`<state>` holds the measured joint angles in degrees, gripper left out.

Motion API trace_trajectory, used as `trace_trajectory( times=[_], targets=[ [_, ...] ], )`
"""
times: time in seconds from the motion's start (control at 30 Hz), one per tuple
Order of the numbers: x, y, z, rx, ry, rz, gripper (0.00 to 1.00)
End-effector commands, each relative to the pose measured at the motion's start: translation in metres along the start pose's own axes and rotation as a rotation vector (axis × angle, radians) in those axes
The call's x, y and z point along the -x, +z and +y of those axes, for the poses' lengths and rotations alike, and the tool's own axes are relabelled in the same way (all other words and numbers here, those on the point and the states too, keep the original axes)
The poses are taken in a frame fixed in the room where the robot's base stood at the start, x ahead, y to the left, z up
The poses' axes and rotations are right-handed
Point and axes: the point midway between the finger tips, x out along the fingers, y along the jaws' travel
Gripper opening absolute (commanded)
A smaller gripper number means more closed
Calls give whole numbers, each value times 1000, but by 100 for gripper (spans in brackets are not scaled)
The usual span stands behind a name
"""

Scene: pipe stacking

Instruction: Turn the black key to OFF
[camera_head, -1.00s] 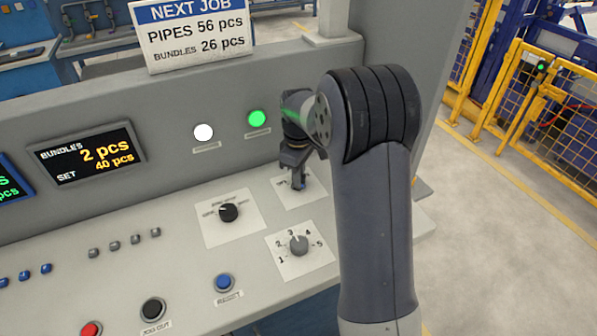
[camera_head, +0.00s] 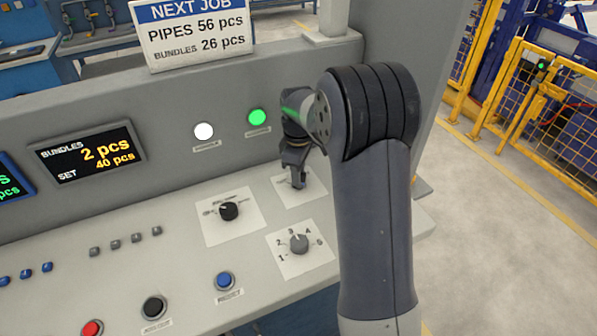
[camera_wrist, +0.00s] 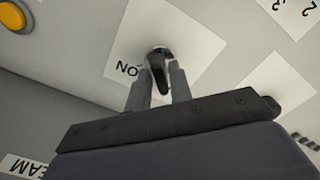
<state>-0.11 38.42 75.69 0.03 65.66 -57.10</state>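The black key (camera_wrist: 160,76) stands in a round metal lock on a white plate (camera_wrist: 203,45) in the wrist view. My gripper (camera_wrist: 160,82) has one finger on each side of the key, at the lock. I cannot tell whether the fingers press on it. In the head view my gripper (camera_head: 298,184) is down at the plate (camera_head: 313,187) at the back right of the console, and hides the key there.
A black selector knob (camera_head: 228,211) is left of the key plate, and a grey numbered dial (camera_head: 299,243) is in front. A green lamp (camera_head: 257,117) and a white lamp (camera_head: 204,131) are on the upright panel behind. A blue button (camera_head: 223,282) is nearer the front.

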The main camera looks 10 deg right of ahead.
Motion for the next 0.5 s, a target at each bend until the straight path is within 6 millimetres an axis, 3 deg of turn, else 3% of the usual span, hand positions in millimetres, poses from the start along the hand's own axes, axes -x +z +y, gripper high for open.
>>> trace_trajectory(
  times=[0.13,0.37,0.5],
  targets=[
    [-1,0,0,-1,-2,-1,32],
    [0,1,0,-1,-2,-2,32],
    [11,0,0,-1,-1,-1,32]
  ],
)
